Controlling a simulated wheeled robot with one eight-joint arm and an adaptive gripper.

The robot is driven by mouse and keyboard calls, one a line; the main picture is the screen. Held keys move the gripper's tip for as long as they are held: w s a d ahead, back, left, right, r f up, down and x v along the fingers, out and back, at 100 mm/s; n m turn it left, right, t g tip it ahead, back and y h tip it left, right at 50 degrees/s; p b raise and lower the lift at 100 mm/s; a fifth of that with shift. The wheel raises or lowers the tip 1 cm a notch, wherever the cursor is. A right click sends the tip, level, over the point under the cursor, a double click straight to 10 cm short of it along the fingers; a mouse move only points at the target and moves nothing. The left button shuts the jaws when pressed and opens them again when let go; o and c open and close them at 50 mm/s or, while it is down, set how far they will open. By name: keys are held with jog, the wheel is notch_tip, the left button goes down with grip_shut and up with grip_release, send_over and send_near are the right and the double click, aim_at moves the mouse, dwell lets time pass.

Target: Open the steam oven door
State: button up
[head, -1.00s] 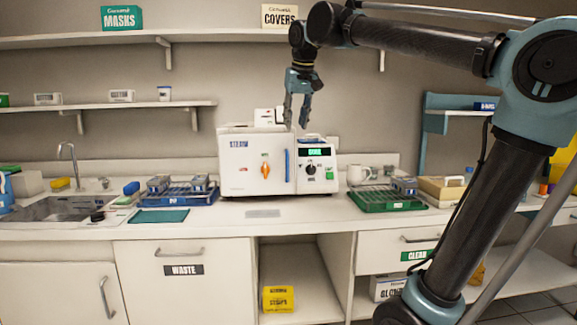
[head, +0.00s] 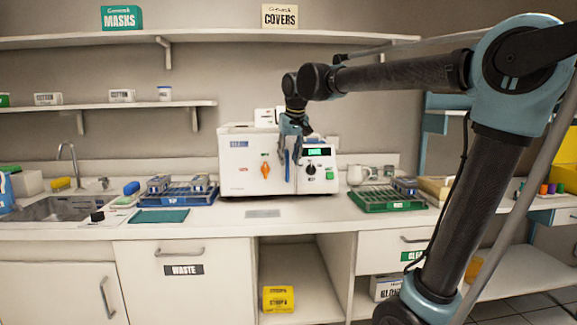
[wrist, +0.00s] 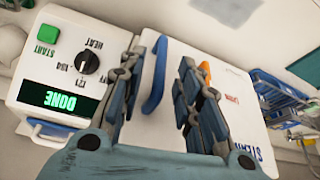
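The white steam oven (head: 240,180) stands on the counter with its door shut. Its blue vertical handle (head: 287,166) is at the door's right edge, and an orange latch (head: 265,170) is at mid-door. The control panel (head: 318,170) is right of the door; in the wrist view its display (wrist: 60,100) reads DONE. My gripper (head: 290,155) is open in front of the oven's upper part at the handle. In the wrist view the blue handle (wrist: 156,75) lies between my spread fingers (wrist: 158,75), with no clear contact seen. The orange latch (wrist: 205,72) is partly hidden behind a finger.
A blue rack (head: 180,195) stands left of the oven and a green rack (head: 385,200) right of it, beside white mugs (head: 358,174). A shelf (head: 210,40) runs above.

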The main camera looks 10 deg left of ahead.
aim_at(288, 162)
jog(key=shift+x, duration=1.55)
grip_shut()
